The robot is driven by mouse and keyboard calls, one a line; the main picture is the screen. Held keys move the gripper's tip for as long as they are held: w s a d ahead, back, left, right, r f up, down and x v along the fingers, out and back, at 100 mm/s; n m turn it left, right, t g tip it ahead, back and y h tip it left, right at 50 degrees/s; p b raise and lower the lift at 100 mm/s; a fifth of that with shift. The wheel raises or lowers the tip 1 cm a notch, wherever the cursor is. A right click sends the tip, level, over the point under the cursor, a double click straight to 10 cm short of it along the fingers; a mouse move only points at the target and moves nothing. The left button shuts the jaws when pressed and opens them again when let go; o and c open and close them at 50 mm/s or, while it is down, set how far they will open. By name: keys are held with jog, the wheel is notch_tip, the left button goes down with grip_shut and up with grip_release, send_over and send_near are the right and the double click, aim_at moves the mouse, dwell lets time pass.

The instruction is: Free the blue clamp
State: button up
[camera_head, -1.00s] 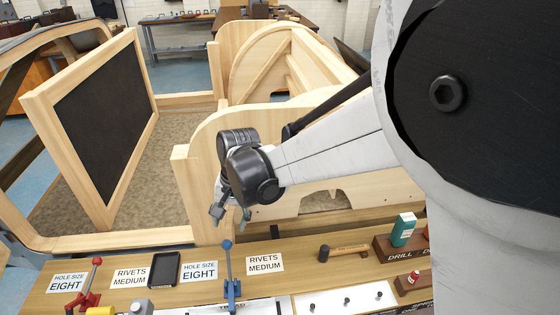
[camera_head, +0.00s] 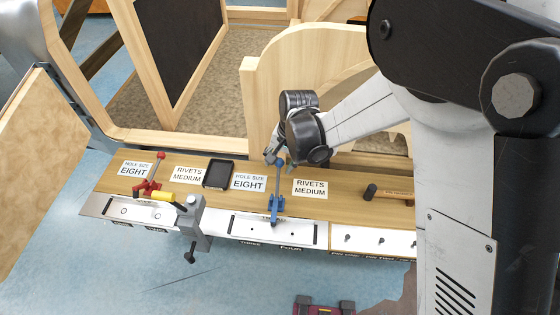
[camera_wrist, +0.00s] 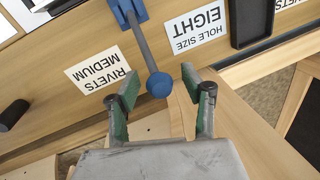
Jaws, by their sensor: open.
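The blue clamp (camera_head: 277,203) stands at the front edge of the wooden bench, between a "HOLE SIZE EIGHT" card and a "RIVETS MEDIUM" card. Its grey lever rises upright to a round blue knob, and its base sits over a metal plate. In the wrist view the clamp's blue knob (camera_wrist: 159,85) lies just ahead of and between my fingertips. My gripper (camera_wrist: 160,90) is open, with green pads on both fingers. In the head view my gripper (camera_head: 272,155) is at the top of the clamp's lever, partly hidden behind my wrist. Contact with the knob cannot be told.
A black tray (camera_head: 218,174) lies between cards. A hammer (camera_head: 385,193) lies to the right. A wooden frame panel (camera_head: 258,95) rises behind.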

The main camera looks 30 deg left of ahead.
grip_shut()
dwell(0.4)
